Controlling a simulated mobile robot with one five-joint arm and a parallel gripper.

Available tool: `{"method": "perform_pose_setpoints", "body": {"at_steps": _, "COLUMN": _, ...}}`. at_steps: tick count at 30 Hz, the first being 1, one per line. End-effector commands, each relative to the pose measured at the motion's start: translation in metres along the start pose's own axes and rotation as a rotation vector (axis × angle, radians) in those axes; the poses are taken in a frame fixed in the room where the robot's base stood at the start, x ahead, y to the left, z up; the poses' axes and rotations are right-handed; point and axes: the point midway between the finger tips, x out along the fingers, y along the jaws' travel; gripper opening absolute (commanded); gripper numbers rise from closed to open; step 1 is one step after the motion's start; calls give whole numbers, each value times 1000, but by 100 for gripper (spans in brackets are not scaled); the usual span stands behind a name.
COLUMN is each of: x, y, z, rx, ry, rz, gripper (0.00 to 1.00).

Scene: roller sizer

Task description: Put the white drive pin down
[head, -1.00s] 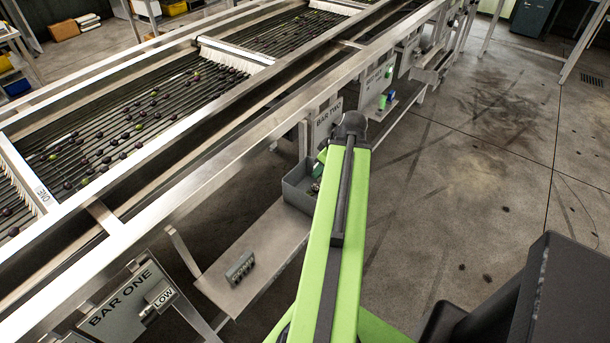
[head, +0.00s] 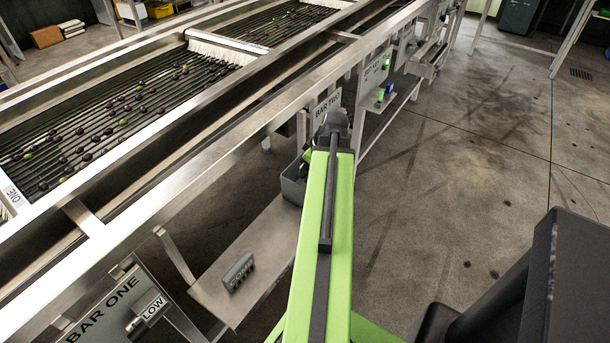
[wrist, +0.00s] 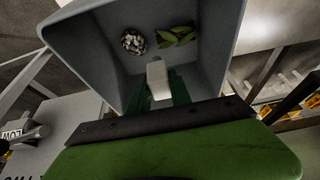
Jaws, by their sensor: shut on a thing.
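The white drive pin (wrist: 158,80) shows in the wrist view as a pale, short block. My gripper (wrist: 157,88), with dark green fingers, is shut on it. The pin is over the open mouth of a grey bin, with bin floor visible beyond it; whether it touches the bin cannot be told.
A heap of speckled bits (wrist: 133,41) and green leaves (wrist: 176,36) lie inside the bin. A metal shelf (head: 225,300) carries a small grey block (head: 238,271). The BAR ONE panel (head: 105,315) stands at lower left. Concrete floor at right is mostly clear.

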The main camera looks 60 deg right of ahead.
Motion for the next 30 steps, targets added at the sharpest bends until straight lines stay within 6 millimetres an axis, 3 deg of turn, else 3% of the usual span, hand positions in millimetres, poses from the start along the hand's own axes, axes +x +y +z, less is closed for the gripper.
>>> {"method": "perform_pose_setpoints", "body": {"at_steps": 20, "x": 11, "y": -2, "z": 2, "rx": -5, "ry": 0, "rz": -2, "gripper": 0}}
{"method": "perform_pose_setpoints", "body": {"at_steps": 21, "x": 11, "y": -2, "z": 2, "rx": -4, "ry": 0, "rz": -2, "gripper": 26}}
{"method": "perform_pose_setpoints", "body": {"at_steps": 26, "x": 10, "y": -1, "z": 2, "rx": -3, "ry": 0, "rz": -1, "gripper": 47}}
{"method": "perform_pose_setpoints", "body": {"at_steps": 30, "x": 10, "y": -1, "z": 3, "rx": -3, "ry": 0, "rz": -1, "gripper": 47}}
